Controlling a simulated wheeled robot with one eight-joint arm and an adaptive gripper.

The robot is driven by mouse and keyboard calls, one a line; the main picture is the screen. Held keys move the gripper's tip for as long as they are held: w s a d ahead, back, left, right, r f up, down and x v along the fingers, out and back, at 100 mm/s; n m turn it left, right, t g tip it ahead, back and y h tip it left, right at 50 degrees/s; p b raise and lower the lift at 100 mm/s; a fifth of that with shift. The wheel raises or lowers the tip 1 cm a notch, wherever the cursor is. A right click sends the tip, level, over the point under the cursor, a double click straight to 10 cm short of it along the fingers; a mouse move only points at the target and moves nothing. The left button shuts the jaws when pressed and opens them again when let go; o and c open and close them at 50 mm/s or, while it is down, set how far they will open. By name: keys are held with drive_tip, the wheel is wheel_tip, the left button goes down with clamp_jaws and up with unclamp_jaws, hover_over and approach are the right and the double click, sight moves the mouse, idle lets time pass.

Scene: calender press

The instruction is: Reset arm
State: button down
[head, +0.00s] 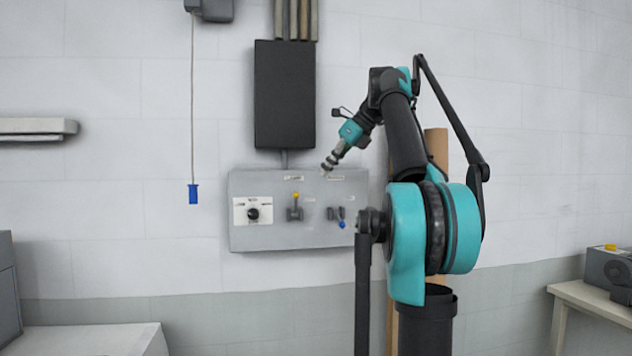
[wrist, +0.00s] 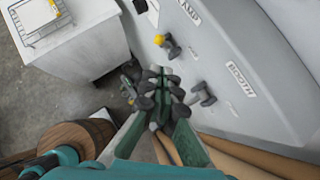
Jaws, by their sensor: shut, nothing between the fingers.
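My arm stands right of centre in the head view, raised and bent, its forearm slanting down to the left. My gripper (head: 326,170) is in front of the upper part of a grey control panel (head: 270,236) on the wall. In the wrist view my gripper (wrist: 165,88) has its dark finger pads together with nothing held. It appears apart from the levers. A yellow-tipped lever (head: 295,208) and a blue-tipped lever (head: 336,215) are on the panel. The wrist view shows the yellow-tipped lever (wrist: 167,45) and a dark lever (wrist: 203,95) by a "BOOTH" label.
A black dial (head: 253,214) is at the panel's left. A dark box (head: 285,95) is mounted above it. A cord with a blue handle (head: 193,193) hangs to the left. A white cabinet (head: 95,340) is low left; a table (head: 590,303) with a grey device stands right.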

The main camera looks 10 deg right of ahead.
drive_tip(key=shift+v, duration=2.2)
wheel_tip(320, 180, down, 33)
drive_tip(key=s+a+n+g+h, duration=0.1)
drive_tip(key=s+a+n+h, duration=0.15)
drive_tip(key=n, duration=1.15)
drive_tip(key=s+f+n+h, duration=0.2)
drive_tip(key=s+f+n, duration=0.4)
drive_tip(key=s+f, duration=0.6)
drive_tip(key=s+a+f+n+h, duration=0.1)
drive_tip(key=s+f+n, duration=0.5)
drive_tip(key=s+f, duration=0.6)
wheel_tip(320, 180, down, 8)
drive_tip(key=shift+s+r+n+h, duration=0.25)
drive_tip(key=shift+n+h, duration=0.15)
drive_tip(key=shift+h, duration=0.15)
drive_tip(key=shift+a, duration=0.1)
